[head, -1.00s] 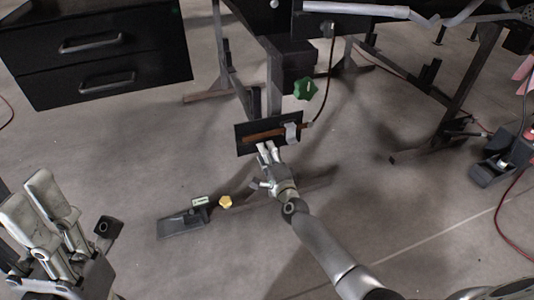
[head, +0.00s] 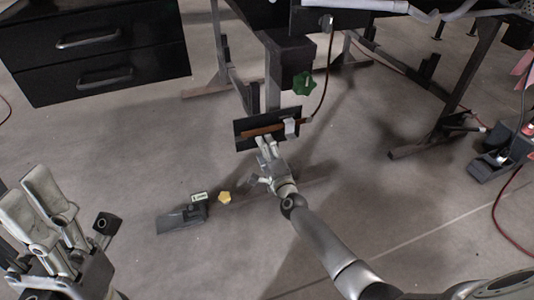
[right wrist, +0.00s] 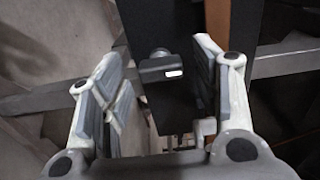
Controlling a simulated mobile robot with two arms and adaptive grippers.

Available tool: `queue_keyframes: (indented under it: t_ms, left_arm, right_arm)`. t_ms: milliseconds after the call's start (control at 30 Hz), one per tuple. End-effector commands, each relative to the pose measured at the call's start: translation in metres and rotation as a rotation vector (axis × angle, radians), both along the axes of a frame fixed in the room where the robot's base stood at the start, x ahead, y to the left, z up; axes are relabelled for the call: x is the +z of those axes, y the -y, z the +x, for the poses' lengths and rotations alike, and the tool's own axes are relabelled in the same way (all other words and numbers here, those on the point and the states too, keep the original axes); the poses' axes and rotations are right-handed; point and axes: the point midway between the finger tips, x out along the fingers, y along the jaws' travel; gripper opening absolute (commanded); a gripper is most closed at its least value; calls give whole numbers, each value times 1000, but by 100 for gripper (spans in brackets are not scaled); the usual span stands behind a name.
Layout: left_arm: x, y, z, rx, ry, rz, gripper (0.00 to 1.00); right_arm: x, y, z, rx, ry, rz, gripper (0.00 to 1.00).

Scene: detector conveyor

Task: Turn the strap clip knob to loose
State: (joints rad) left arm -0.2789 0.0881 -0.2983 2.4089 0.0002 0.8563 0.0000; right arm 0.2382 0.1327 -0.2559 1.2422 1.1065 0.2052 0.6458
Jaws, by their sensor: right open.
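A black plate (head: 243,143) with a brown strap (head: 262,131) and a pale clip piece (head: 290,127) hangs below the workbench in the head view. My right gripper (head: 266,143) is open at the plate's lower edge. In the right wrist view, a small dark block with a white mark (right wrist: 160,68), perhaps the clip knob, shows between the open fingers (right wrist: 165,70); I see no finger touching it. The brown strap also shows there (right wrist: 217,18). The knob's setting cannot be read. My left gripper (head: 75,215) is open and empty at lower left.
A green knob (head: 304,84) sits above the plate on the bench frame. A yellow knob (head: 224,197) and a dark floor pedal (head: 182,219) lie below left. A black drawer unit (head: 95,60) stands upper left. Floor around is mostly clear.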

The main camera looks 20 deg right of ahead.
Motion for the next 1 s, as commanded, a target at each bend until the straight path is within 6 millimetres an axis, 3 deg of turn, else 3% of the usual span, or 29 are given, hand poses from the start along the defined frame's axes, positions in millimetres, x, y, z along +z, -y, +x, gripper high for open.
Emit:
queue_keyframes:
  t_ms: [267, 700, 1000]
  left_arm:
    - [0, 1, 0, -2, 1, 4, 40]
    - [0, 1, 0, -3, 2, 4, 40]
    - [0, 1, 0, -3, 3, 5, 40]
  right_arm:
    - [-1, 0, -25, 0, -2, 2, 57]
    - [-1, 3, -100, 1, -3, 0, 57]
    - [-1, 4, -120, 1, -1, -1, 57]
